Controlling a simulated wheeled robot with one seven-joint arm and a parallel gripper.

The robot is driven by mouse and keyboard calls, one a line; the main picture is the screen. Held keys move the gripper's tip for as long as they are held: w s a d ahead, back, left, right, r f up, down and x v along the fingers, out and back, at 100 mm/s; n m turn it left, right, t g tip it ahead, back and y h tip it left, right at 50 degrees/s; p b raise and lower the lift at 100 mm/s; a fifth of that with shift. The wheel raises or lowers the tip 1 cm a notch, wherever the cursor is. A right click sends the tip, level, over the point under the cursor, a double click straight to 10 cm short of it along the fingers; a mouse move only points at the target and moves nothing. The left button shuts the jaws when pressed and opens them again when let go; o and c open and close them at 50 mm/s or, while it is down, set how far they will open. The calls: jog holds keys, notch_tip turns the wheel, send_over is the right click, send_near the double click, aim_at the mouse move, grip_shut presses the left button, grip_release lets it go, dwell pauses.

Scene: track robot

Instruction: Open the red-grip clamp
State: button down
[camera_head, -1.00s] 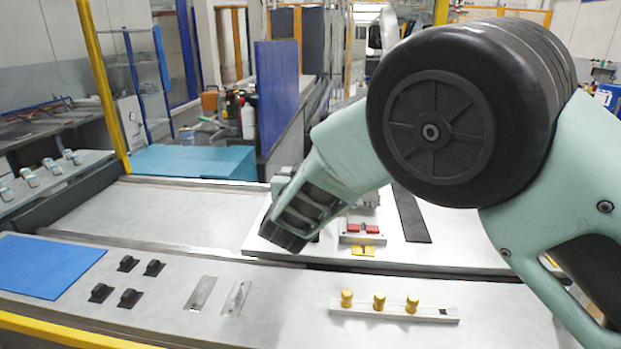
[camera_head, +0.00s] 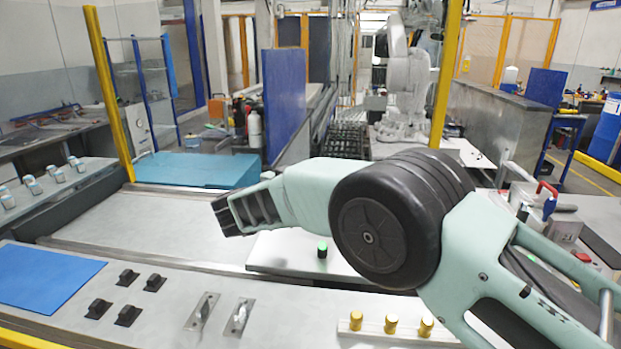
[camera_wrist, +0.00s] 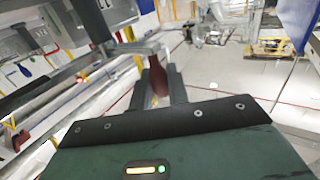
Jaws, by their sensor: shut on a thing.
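In the wrist view my gripper (camera_wrist: 158,70) has a dark finger on each side of a dark red grip (camera_wrist: 157,84), which stands nearly upright between them. The gripper is shut on this grip. A grey metal bar runs leftward from near the top of the grip. In the head view a red-grip clamp (camera_head: 547,188) shows small at the right, beyond my arm, on or beside a pale fixture. My arm's large black joint covers the middle of the bench.
On the front bench stand yellow pegs (camera_head: 391,324), dark blocks (camera_head: 128,277), metal plates (camera_head: 202,311) and a blue mat (camera_head: 45,275). A green-topped button (camera_head: 322,250) stands on the pale plate behind. A yellow post (camera_head: 110,95) rises at the left.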

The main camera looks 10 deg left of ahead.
jog(key=shift+r, duration=0.1)
jog(key=c, duration=1.4)
grip_release()
jog(key=shift+s+a, duration=0.15)
jog(key=b+v, duration=0.4)
jog(key=v, duration=1.3)
jog(key=shift+b, duration=0.3)
